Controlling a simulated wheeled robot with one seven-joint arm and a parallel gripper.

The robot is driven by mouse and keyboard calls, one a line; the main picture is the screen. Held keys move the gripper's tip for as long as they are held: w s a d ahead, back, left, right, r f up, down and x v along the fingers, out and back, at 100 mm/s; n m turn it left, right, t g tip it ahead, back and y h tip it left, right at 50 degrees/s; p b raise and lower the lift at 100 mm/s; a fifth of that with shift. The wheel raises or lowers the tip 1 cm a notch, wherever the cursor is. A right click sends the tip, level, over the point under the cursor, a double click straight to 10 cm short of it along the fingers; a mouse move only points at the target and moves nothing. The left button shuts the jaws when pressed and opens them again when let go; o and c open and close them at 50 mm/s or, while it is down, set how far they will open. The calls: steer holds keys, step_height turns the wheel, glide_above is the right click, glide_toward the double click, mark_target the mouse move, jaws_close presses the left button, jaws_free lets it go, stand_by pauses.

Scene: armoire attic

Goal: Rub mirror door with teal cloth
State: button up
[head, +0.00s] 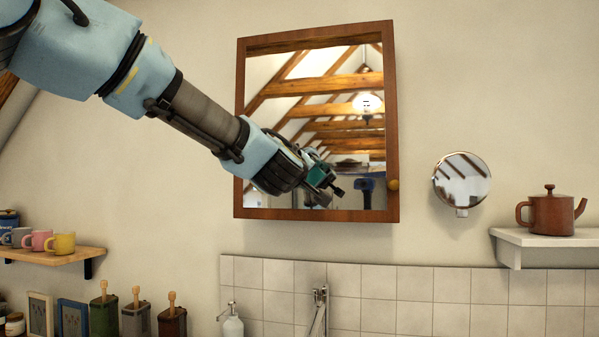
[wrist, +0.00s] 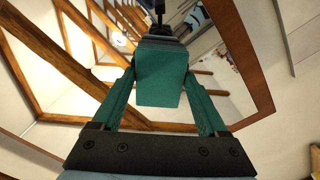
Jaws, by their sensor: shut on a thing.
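The mirror door (head: 325,112) is a wood-framed glass panel on the wall, with a round knob at its lower right. My gripper (head: 326,184) is in front of the lower middle of the glass. The mirror door (wrist: 240,98) fills much of that view, with reflected beams and my own reflection. Whether the cloth touches the glass I cannot tell; the arm and fingers hide part of it.
A round mirror (head: 461,179) is on the wall to the right. A brown teapot (head: 552,215) stands on a white shelf (head: 515,252). Mugs (head: 38,240) stand on a wooden shelf at left. A soap dispenser (head: 232,322) and tap (head: 318,310) are below.

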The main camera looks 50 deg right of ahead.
mark_target(320, 173)
steer(key=shift+s+d+p, duration=0.3)
steer(key=shift+s+d, duration=0.1)
steer(key=shift+s, duration=0.35)
steer(key=shift+s+d+p, duration=0.3)
steer(key=shift+s+d, duration=0.05)
steer(key=shift+s, duration=0.35)
steer(key=shift+d, duration=0.15)
steer(key=shift+w+a+b, duration=0.3)
steer(key=shift+w+b, duration=0.05)
steer(key=shift+w, duration=0.3)
steer(key=shift+w+a+b, duration=0.3)
steer(key=shift+w+b, duration=0.1)
steer(key=shift+w, duration=0.2)
steer(key=shift+w+a+b, duration=0.3)
steer(key=shift+w+b, duration=0.05)
steer(key=shift+w, duration=0.3)
steer(key=shift+w+a+f+b, duration=0.15)
steer(key=shift+w+a+b, duration=0.2)
steer(key=shift+w+b, duration=0.2)
steer(key=w+a+b, duration=0.2)
steer(key=w+b, duration=0.2)
steer(key=shift+w+a+b, duration=0.3)
steer(key=shift+a, duration=0.1)
